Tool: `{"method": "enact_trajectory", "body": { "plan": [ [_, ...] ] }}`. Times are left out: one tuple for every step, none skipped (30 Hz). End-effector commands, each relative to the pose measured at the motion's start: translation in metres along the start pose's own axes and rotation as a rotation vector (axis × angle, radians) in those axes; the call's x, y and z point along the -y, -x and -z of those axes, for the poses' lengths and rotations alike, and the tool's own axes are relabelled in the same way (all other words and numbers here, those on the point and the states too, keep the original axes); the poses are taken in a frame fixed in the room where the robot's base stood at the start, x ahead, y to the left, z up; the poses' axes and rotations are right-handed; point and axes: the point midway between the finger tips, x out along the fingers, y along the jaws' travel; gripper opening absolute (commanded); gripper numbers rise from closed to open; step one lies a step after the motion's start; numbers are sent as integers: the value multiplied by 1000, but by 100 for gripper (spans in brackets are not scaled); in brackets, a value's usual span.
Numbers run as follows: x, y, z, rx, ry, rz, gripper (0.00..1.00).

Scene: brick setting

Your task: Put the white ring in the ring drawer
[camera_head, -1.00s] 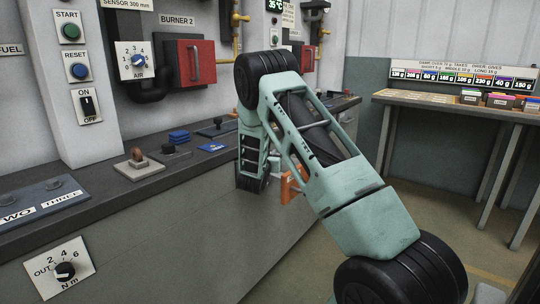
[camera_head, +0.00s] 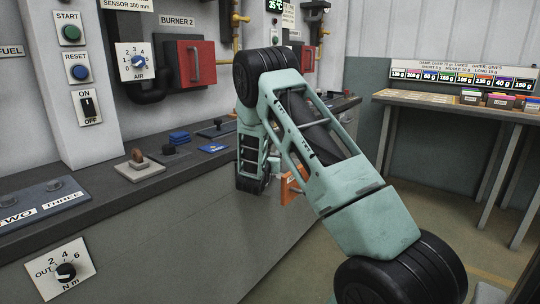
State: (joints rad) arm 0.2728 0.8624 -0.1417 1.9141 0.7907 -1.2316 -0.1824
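I see no white ring in this view. No drawer can be made out clearly as the ring drawer. My green arm crosses the middle of the view, and its far end hangs down in front of the bench front.
The long dark bench top (camera_head: 105,190) carries a grey block with a brown knob (camera_head: 138,162), blue pieces (camera_head: 179,137) and a plate marked TWO and THREE (camera_head: 45,201). A side table (camera_head: 455,102) with small coloured boxes stands at right. Floor between is open.

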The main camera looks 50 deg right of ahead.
Motion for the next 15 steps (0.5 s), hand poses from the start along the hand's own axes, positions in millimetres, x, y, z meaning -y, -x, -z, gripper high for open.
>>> {"method": "enact_trajectory", "body": {
  "plan": [
    [3, 14, -2, 5, 2, 7, 32],
    [3, 20, -2, 5, 3, 7, 32],
    [3, 30, -2, 5, 3, 8, 32],
    [3, 37, -2, 5, 2, 8, 32],
    [3, 44, -2, 4, 1, 7, 32],
    [3, 53, -2, 4, 2, 8, 32],
    [3, 59, -2, 4, 2, 8, 32],
    [3, 66, -2, 4, 3, 8, 32],
    [3, 73, -2, 4, 2, 8, 32],
    [2, 79, -2, 4, 2, 7, 32],
    [2, 84, -1, 2, 1, 7, 32],
    [2, 90, -2, 3, 1, 7, 32],
    [2, 94, -2, 3, 1, 6, 32],
    [2, 97, -1, 2, 1, 6, 32],
    [2, 101, -1, 2, 1, 6, 32]
  ]
}}
